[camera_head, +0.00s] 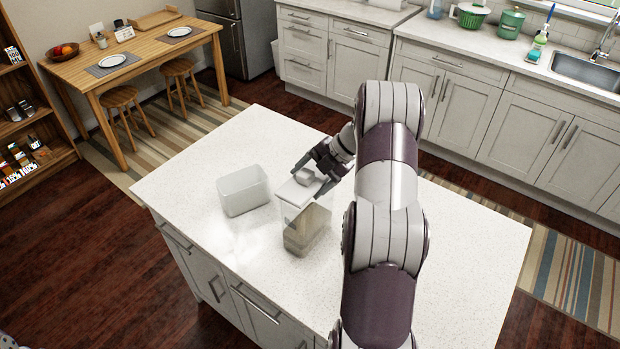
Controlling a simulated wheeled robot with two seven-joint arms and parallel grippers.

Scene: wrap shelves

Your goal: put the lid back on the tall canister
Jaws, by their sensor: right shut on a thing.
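The tall canister (302,232) stands upright on the white island counter. It is clear, with brownish contents in its lower part. The white lid (291,193) with a grey knob (304,177) is at the canister's top opening. From this angle I cannot tell whether it is seated or held just above the rim. My right gripper (308,181) is shut on the lid's knob, its fingers on either side of it.
A pale, open rectangular bin (243,191) stands on the island (200,180) just left of the canister. The rest of the visible island top is clear. My right arm crosses the counter on the right. A wooden table (140,50) with stools stands far left.

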